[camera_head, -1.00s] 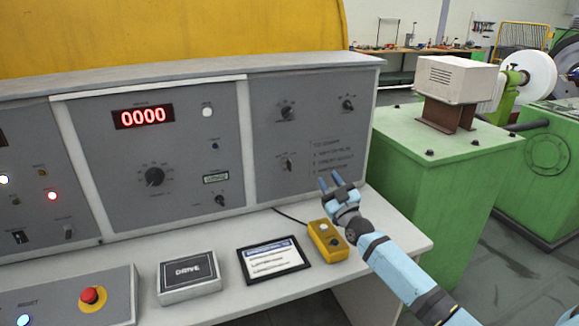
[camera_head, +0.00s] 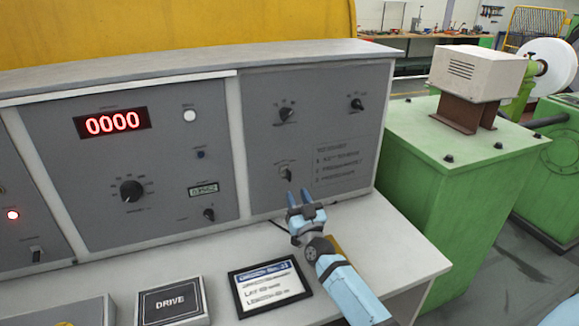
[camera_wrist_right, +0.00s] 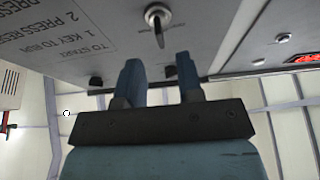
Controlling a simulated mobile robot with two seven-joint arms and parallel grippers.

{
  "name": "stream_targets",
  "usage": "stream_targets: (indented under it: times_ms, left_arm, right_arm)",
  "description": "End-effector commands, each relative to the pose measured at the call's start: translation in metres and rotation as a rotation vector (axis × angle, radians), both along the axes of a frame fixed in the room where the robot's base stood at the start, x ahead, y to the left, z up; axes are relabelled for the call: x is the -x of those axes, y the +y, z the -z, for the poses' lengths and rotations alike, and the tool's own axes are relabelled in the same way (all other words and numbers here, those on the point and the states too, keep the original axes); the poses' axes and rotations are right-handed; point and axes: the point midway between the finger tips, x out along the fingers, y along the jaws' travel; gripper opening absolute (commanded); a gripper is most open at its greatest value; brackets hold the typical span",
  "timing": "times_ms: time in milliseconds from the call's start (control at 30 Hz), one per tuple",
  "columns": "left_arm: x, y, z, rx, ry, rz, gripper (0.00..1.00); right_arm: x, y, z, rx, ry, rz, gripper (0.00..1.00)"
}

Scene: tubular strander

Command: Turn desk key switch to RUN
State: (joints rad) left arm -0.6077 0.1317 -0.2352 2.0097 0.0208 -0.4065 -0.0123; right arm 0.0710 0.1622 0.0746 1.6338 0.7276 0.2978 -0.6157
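The key switch (camera_head: 286,174) is a small round switch with a dark key, low on the left of the desk's right grey panel. It also shows at the top of the right wrist view (camera_wrist_right: 157,16), its key pointing away from the panel, next to printed start instructions. My right gripper (camera_head: 299,195) is open and empty, just below the key switch in the head view. In the right wrist view its two blue fingers (camera_wrist_right: 159,65) stand apart, with the key switch beyond and roughly between them, not touching. My left gripper is out of view.
Other knobs (camera_head: 286,114) sit above on the same panel. A framed card (camera_head: 269,288) and a DRIVE box (camera_head: 171,302) lie on the desk top. A yellow box (camera_head: 336,246) is mostly hidden behind my right arm. A green machine (camera_head: 450,190) stands to the right.

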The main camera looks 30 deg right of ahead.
Motion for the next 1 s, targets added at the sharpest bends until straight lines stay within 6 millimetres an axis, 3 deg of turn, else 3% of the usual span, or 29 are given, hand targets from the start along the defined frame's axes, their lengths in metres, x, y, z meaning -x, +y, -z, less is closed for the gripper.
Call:
stream_targets:
  times_ms: [233,633,1000]
  left_arm:
    - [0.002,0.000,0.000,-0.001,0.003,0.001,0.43]
    - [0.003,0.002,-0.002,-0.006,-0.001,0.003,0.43]
    - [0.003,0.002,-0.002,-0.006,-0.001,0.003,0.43]
  right_arm:
    - [-0.008,-0.002,-0.004,-0.001,-0.001,0.000,0.34]
    - [-0.060,-0.014,-0.026,0.001,-0.001,-0.001,0.34]
    - [-0.068,-0.016,-0.028,0.001,0.000,0.000,0.34]
